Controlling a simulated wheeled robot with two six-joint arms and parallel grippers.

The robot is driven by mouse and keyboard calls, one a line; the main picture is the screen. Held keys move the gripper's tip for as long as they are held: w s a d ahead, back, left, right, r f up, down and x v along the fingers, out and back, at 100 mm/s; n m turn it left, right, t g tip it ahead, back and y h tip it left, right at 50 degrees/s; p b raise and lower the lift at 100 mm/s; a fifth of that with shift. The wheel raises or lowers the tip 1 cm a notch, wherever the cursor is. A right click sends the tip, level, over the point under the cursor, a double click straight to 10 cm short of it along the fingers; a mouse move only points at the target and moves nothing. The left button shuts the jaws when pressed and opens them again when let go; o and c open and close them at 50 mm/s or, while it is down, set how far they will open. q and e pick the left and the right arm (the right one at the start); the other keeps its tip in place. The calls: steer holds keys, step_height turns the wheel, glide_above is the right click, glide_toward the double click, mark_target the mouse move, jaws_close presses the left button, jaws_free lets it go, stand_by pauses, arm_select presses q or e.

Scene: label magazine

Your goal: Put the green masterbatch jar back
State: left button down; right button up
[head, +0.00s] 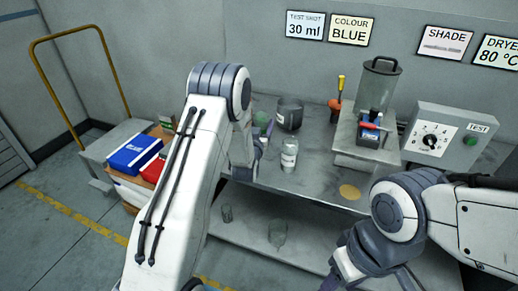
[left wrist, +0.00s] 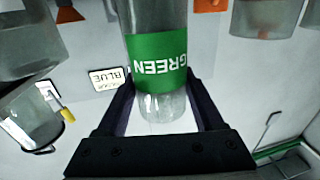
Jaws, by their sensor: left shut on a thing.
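The green masterbatch jar (left wrist: 158,60) is clear, with a green band that reads GREEN, upside down in the left wrist view. My left gripper (left wrist: 160,88) is shut around its clear end, one dark finger on each side. In the head view my left arm mostly hides this gripper, and a small patch of green shows just right of the wrist. I cannot tell whether the jar touches a surface. My right gripper (head: 336,278) is low at the bottom of the head view, partly cut off; its opening does not show.
A white-labelled bottle (head: 289,154) and a dark pot (head: 289,114) stand on the grey bench (head: 318,178). A clear hopper (head: 377,85) and a control box (head: 447,136) stand at the right. Glass vessels (head: 278,232) are on the lower shelf. A trolley with boxes stands left.

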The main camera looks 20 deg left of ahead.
arm_select(q)
step_height(320, 180, down, 7)
steer(key=shift+f+p, duration=0.1)
steer(key=shift+p, duration=0.2)
steer(key=shift+f, duration=0.2)
jaws_free()
